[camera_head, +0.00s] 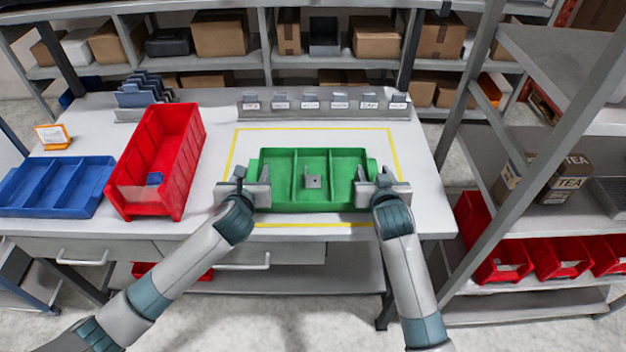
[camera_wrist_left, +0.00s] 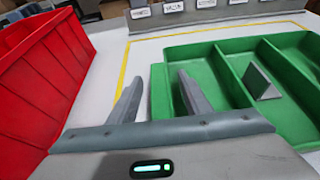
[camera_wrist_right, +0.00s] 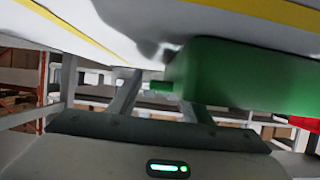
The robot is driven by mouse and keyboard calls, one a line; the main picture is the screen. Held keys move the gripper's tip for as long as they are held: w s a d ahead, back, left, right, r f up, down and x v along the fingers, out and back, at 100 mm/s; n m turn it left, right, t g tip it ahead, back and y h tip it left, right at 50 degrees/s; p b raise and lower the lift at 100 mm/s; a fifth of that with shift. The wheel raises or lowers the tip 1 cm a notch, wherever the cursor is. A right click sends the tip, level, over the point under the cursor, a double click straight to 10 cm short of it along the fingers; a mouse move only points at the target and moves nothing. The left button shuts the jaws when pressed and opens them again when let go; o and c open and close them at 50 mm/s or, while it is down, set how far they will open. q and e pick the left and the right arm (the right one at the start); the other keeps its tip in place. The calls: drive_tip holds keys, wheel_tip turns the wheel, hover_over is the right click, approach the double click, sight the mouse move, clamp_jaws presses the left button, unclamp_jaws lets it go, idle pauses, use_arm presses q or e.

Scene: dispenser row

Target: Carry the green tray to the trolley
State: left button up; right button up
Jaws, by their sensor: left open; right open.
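The green tray (camera_head: 308,207) lies on the white table inside a yellow outline. It has three compartments, and a small grey bracket (camera_head: 314,182) sits in the middle one. My left gripper (camera_head: 252,178) is open at the tray's left end. In the left wrist view its fingers (camera_wrist_left: 158,95) stand either side of the tray's end wall (camera_wrist_left: 157,95). My right gripper (camera_head: 375,178) is open at the right end. In the right wrist view a small green tab of the tray (camera_wrist_right: 161,86) shows between its fingers (camera_wrist_right: 158,100). I cannot identify a trolley.
A red bin (camera_head: 158,165) and a blue divided tray (camera_head: 55,188) stand left of the green tray. A row of labelled dispensers (camera_head: 325,105) stands behind it. Shelving with red bins and a tea box (camera_head: 565,178) is at the right.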

use_arm(q)
drive_tip(key=shift+c, duration=0.7)
use_arm(e)
drive_tip(key=shift+c, duration=0.7)
use_arm(q)
clamp_jaws()
use_arm(e)
clamp_jaws()
use_arm(q)
drive_tip(key=shift+r, duration=0.15)
use_arm(e)
drive_tip(key=shift+r, duration=0.15)
